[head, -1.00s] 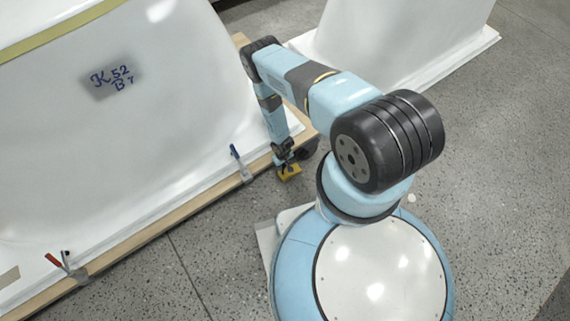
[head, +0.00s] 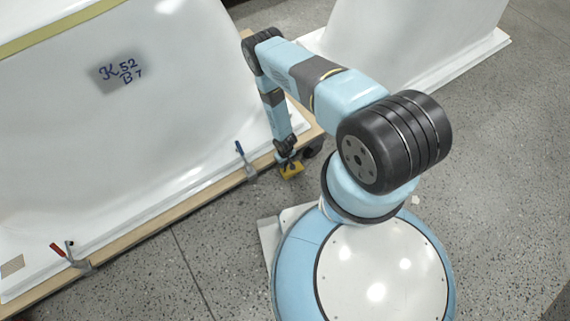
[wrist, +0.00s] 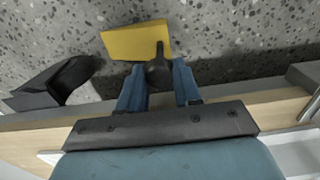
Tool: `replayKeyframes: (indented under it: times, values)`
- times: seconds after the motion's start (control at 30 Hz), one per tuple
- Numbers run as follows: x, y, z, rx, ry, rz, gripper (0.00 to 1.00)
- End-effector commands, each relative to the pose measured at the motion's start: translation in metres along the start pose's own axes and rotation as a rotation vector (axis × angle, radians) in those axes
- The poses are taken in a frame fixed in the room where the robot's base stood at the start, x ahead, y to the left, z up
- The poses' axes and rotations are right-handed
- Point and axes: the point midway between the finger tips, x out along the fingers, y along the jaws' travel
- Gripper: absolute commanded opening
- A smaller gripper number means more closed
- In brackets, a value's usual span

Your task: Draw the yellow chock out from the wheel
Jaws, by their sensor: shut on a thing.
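The yellow chock (wrist: 137,41) lies on the speckled floor at the top of the wrist view, with a black handle (wrist: 158,72) pointing toward me. My gripper (wrist: 157,78) has one finger on each side of the handle and is shut on it. The black wheel (wrist: 62,80) is left of the chock in the wrist view, with a strip of floor between them. In the head view the chock (head: 291,171) sits below my gripper (head: 287,158), and the wheel (head: 312,147) is just right of it, partly hidden by my arm.
A white bathtub shell (head: 130,130) stands on a wooden-edged base (head: 175,222) beside my arm. A blue-handled clamp (head: 245,162) and a red-handled clamp (head: 70,256) sit on that edge. Another white shell (head: 400,45) is behind. The floor (head: 500,190) at right is open.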

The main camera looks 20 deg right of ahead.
Motion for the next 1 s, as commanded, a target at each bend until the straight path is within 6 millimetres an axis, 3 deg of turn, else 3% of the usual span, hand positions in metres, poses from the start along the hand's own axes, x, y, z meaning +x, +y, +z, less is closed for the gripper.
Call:
replayKeyframes:
  times: [0.6,1.0]
  values:
    - [-0.039,0.0,0.0,0.0,0.001,0.001,0.03]
    - [-0.042,0.0,0.0,0.0,0.0,0.0,0.03]
